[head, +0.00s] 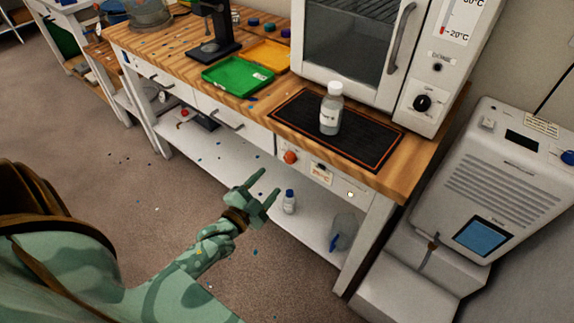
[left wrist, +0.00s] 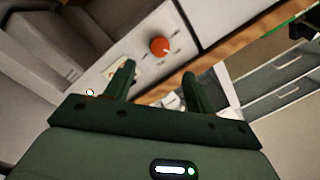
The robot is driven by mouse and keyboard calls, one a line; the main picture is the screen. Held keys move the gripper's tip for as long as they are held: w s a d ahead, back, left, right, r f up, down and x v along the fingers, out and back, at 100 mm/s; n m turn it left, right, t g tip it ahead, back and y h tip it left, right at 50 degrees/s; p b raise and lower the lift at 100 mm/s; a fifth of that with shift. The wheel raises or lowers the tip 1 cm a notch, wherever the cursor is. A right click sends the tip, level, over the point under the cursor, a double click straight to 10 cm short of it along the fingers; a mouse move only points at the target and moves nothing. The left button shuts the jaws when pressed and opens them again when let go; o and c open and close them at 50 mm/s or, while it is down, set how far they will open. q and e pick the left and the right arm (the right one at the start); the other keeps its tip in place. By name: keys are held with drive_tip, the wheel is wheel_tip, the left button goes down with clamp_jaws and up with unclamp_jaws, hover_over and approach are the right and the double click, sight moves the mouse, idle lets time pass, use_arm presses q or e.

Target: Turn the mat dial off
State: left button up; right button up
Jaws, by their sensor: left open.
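The mat dial is an orange-red knob (head: 290,157) on the white front panel under the bench top. It also shows in the left wrist view as an orange knob (left wrist: 160,46), beyond my fingertips and above the gap between them. A small display (head: 321,173) and a lit lamp (head: 350,194) are on the same panel. The black mat (head: 365,148) with an orange border lies on the bench above it. My left gripper (head: 268,184) is open and empty, in front of the bench and apart from the dial. It also shows in the left wrist view (left wrist: 158,80). My right gripper is out of view.
A bottle (head: 330,115) stands on the mat, in front of a white oven (head: 419,99). Green (head: 238,75) and yellow (head: 267,54) trays lie to the left. A small bottle (head: 289,203) and a clear container (head: 343,233) are on the lower shelf. A white machine (head: 480,200) stands at right.

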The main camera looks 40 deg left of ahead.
sight(288, 161)
use_arm(q)
drive_tip(key=w+b, duration=0.2)
drive_tip(key=w, duration=0.7)
drive_tip(key=shift+w+a, duration=0.1)
drive_tip(key=shift+w, duration=0.1)
drive_tip(key=c, duration=1)
